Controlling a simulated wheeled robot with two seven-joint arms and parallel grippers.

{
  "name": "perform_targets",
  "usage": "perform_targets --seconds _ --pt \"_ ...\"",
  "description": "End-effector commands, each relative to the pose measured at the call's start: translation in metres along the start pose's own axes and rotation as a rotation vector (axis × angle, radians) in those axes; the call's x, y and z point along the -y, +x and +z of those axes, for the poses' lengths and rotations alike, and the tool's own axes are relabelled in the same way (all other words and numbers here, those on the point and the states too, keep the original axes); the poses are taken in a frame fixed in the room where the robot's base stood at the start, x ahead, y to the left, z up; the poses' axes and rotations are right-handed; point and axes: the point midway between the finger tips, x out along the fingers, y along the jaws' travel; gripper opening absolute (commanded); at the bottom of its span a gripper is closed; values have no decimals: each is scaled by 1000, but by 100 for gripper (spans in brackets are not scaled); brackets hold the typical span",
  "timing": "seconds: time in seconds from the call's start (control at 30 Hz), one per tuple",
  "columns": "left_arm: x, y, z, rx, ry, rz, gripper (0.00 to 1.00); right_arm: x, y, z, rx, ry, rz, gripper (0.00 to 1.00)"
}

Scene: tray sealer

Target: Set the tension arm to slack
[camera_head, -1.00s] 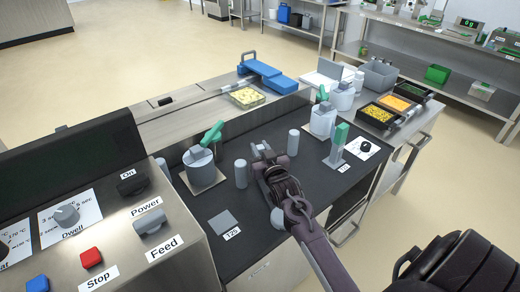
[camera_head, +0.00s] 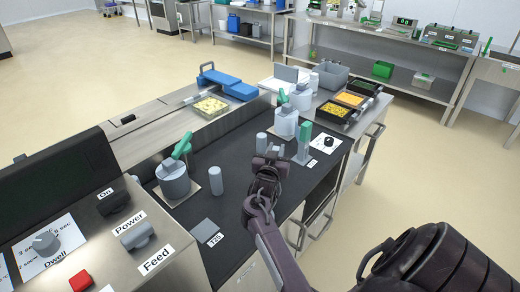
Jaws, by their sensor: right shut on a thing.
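My right gripper (camera_head: 268,162) reaches over the black deck (camera_head: 240,205) from the lower right, low near its middle. It is shut on a small light-grey piece at its fingertips, which appears to be the end of the tension arm (camera_head: 272,149). The gripper and my wrist hide most of that arm, so its pivot and exact angle cannot be made out. A grey post (camera_head: 261,143) stands just behind the gripper, and another grey post (camera_head: 216,180) stands to its left. My left gripper is not in view.
Green-handled units stand at the left (camera_head: 174,178) and back (camera_head: 286,122) of the deck. A green-topped post (camera_head: 304,143) stands right of the gripper. The control panel (camera_head: 110,240) with knobs fills the lower left. Food trays (camera_head: 341,111) sit at the back right.

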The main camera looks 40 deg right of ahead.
Motion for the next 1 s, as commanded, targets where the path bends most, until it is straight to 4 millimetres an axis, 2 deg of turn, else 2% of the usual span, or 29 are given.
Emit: perform_targets --seconds 0.2,0.4,0.7,1.0 --pt "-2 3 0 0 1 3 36 -36 -4 1 2 2 195 0" --pt "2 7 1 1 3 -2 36 -62 -11 2 2 1 335 0" --pt "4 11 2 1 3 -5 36 -84 -20 1 1 -1 457 0" --pt "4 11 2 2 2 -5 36 -90 -22 0 0 -1 491 0"
